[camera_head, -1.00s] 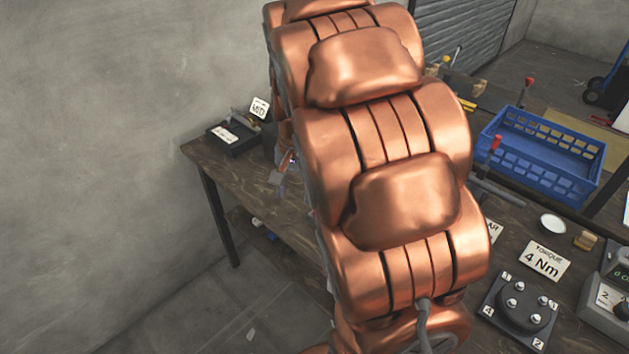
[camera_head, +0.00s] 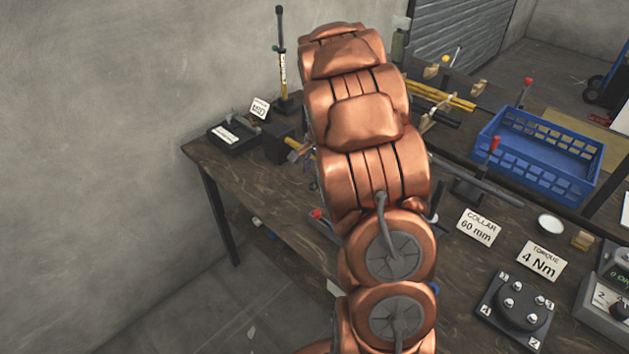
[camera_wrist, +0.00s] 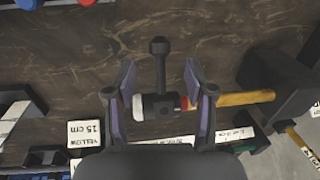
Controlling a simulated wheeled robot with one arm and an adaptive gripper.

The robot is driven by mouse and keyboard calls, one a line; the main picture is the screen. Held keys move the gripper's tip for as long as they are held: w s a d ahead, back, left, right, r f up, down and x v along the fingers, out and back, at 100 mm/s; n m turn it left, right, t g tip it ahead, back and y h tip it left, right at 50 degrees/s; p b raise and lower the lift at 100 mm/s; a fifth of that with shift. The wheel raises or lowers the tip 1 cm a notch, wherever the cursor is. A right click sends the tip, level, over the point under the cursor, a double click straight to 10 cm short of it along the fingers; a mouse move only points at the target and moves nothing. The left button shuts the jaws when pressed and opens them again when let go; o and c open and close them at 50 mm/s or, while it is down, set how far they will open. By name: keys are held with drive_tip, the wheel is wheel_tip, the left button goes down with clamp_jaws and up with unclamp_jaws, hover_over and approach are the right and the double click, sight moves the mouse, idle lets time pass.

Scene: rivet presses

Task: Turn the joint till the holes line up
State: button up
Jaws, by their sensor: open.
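In the wrist view a dark joint (camera_wrist: 162,106) lies across the space between my fingers. A dark stem with a knob (camera_wrist: 159,60) stands up from its middle, and a small round hole shows on its body. It has a white left end (camera_wrist: 138,106), a red band (camera_wrist: 184,103) and a yellow rod (camera_wrist: 245,97) running right. My gripper (camera_wrist: 160,84) is open, with one finger on each side of the stem. Whether the fingers touch the joint, and whether any holes line up, I cannot tell. In the head view my copper arm hides the gripper and the joint.
A dark block (camera_wrist: 275,92) stands right of the joint. In the head view are a blue crate (camera_head: 532,160), a "COLLAR 60 mm" card (camera_head: 477,228), a "TORQUE 4 Nm" card (camera_head: 543,261), a numbered black fixture (camera_head: 517,309) and an upright black pole (camera_head: 281,55) on the wooden bench (camera_head: 225,172).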

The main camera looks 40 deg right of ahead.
sight(314, 183)
drive_tip(key=shift+w+f+p, duration=0.2)
drive_tip(key=shift+f+p, duration=0.1)
drive_tip(key=shift+f, duration=0.95)
drive_tip(key=shift+w+f+p, duration=0.15)
drive_tip(key=shift+f+p, duration=0.1)
drive_tip(key=shift+f, duration=0.95)
clamp_jaws()
